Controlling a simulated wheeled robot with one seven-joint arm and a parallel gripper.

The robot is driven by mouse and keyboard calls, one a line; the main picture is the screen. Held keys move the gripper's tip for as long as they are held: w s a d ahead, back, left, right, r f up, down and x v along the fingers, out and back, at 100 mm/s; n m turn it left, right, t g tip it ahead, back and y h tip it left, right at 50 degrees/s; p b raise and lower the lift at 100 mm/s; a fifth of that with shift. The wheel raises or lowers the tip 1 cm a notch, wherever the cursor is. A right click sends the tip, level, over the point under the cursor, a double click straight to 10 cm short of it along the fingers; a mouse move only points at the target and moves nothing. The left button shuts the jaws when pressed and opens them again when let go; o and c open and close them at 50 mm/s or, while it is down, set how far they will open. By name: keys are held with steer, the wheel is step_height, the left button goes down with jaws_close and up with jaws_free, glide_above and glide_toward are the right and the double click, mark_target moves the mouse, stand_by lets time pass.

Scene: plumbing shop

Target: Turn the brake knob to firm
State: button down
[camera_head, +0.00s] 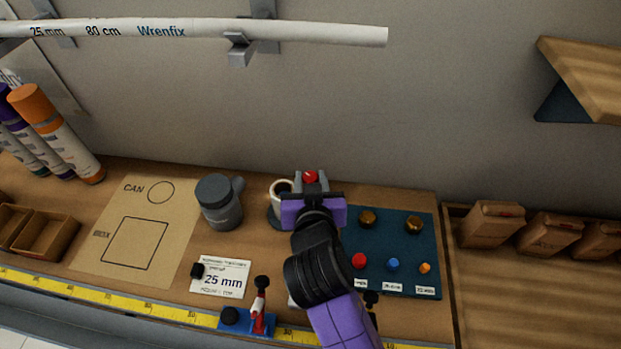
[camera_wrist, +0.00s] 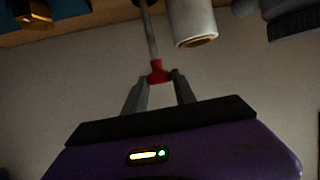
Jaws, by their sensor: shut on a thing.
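A small red knob (camera_head: 310,176) with a pale mark on top sits between the fingertips of my gripper (camera_head: 311,184), close to the back wall. In the wrist view my gripper (camera_wrist: 159,84) is shut on the red knob (camera_wrist: 157,71), which is at the end of a thin grey rod (camera_wrist: 149,35). I take this to be the brake knob. No "firm" marking is readable, and my gripper and arm hide what lies below the knob in the head view.
Right is a blue board (camera_head: 388,245) with brass pieces and coloured pieces. A small red clamp (camera_head: 259,308) on a blue base is in front. A white pipe (camera_head: 200,29) hangs above.

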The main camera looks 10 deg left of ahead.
steer(key=shift+d+r+y+p, duration=0.1)
steer(key=shift+y+p, duration=0.2)
steer(key=shift+w+d+r+n+y+p, duration=0.1)
steer(key=shift+d+n+y+p, duration=0.05)
steer(key=shift+n+y+p, duration=0.7)
steer(key=shift+n+g+y, duration=0.5)
steer(key=shift+n+y, duration=0.15)
steer(key=shift+n, duration=0.1)
steer(key=n+y, duration=0.1)
steer(key=n+g+y+b, duration=0.1)
steer(key=shift+w+d+f+y, duration=0.15)
steer(key=shift+d+f+y, duration=0.05)
steer(key=shift+f+y, duration=0.1)
steer(key=shift+n+g+y+b, duration=0.8)
steer(key=shift+n+g+b, duration=0.1)
steer(key=shift+n+b, duration=0.25)
steer(key=shift+r, duration=0.15)
steer(key=c, duration=1)
jaws_free()
steer(key=shift+c, duration=0.2)
steer(key=shift+d, duration=0.1)
